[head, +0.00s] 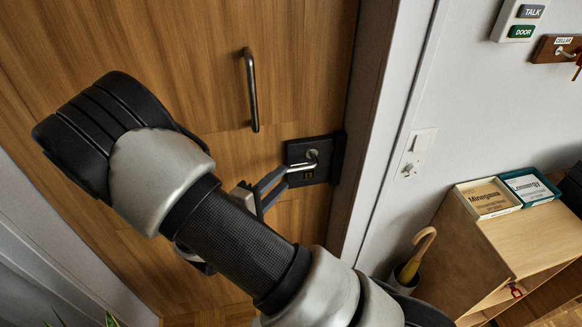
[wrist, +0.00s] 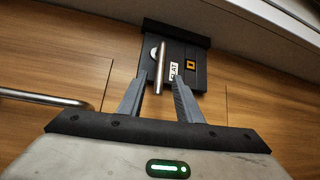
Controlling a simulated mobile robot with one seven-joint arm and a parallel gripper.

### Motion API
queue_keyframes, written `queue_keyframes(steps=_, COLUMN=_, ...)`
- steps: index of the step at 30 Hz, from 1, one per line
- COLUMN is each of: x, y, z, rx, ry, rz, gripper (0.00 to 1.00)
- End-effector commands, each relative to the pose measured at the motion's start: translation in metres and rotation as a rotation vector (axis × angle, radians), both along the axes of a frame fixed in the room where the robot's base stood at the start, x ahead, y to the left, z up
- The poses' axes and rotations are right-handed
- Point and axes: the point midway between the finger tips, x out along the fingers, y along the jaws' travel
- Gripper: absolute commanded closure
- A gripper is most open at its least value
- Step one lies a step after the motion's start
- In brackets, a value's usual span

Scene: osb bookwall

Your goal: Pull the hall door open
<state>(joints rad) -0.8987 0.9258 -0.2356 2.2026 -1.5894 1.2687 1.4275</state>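The wooden hall door (head: 205,50) fills the left and middle of the head view and looks closed against its frame. It carries a black lock plate (head: 324,177) with a metal lever handle (head: 305,165); both lie ahead in the wrist view, the plate (wrist: 200,50) and the lever (wrist: 161,68). My gripper (head: 287,178) is at the lever. In the wrist view my gripper (wrist: 160,77) has its fingers apart, with the lever's free end between the tips and a gap on each side. Whether the lever lies fully between the fingers in depth is unclear.
A fixed vertical pull bar (head: 251,90) is on the door above my arm. The door frame (head: 372,130) and a light switch (head: 415,152) are right of it. A wooden cabinet (head: 525,238) with two boxes and an umbrella (head: 417,255) in a stand are at right.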

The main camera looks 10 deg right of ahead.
Motion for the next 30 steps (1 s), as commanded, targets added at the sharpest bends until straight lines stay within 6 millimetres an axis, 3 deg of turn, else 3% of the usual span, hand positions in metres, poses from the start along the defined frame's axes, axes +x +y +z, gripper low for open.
queue_keyframes(steps=3, x=0.017, y=-0.019, z=-0.002, rx=-0.002, ry=0.001, rz=-0.004, gripper=0.68)
queue_keyframes(steps=9, x=0.036, y=-0.038, z=-0.005, rx=-0.001, ry=0.001, rz=-0.002, gripper=0.68)
queue_keyframes(steps=22, x=0.043, y=-0.044, z=-0.007, rx=-0.001, ry=0.001, rz=0.000, gripper=0.68)
queue_keyframes(steps=27, x=0.043, y=-0.044, z=-0.007, rx=-0.001, ry=0.001, rz=0.000, gripper=0.97)
queue_keyframes(steps=30, x=0.043, y=-0.044, z=-0.007, rx=-0.001, ry=0.001, rz=0.000, gripper=1.00)
